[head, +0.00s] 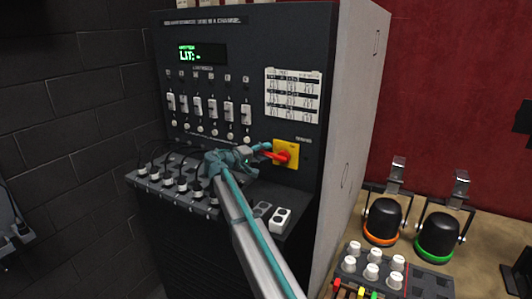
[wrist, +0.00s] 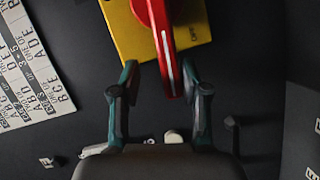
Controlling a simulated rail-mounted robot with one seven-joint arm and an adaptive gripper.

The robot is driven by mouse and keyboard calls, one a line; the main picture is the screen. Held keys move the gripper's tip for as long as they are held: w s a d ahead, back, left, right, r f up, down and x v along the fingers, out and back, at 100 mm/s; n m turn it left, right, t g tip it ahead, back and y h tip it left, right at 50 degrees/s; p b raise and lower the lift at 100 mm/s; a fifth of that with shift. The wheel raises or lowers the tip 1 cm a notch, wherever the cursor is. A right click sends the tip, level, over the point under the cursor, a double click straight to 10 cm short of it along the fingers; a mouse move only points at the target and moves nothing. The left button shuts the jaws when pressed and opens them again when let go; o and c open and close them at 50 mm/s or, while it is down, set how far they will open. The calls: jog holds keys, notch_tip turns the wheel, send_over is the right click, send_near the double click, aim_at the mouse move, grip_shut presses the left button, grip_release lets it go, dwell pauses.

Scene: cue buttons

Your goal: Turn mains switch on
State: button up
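The mains switch is a red rotary handle (head: 287,156) on a yellow plate (head: 291,146), low on the right of the dark cabinet front. In the wrist view the red handle (wrist: 155,20) shows at the top, over the yellow plate (wrist: 130,35), with a white line along it. My gripper (head: 264,153) is just left of the handle in the head view. In the wrist view my gripper (wrist: 159,75) is open, and the handle's end lies between its two fingers, closer to the right one. I cannot tell whether a finger touches it.
The cabinet front has a lit green display (head: 203,55), several white sliders (head: 197,108) and a printed chart (head: 292,95).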

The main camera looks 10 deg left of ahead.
jog(key=v, duration=1.1)
jog(key=shift+f, duration=0.1)
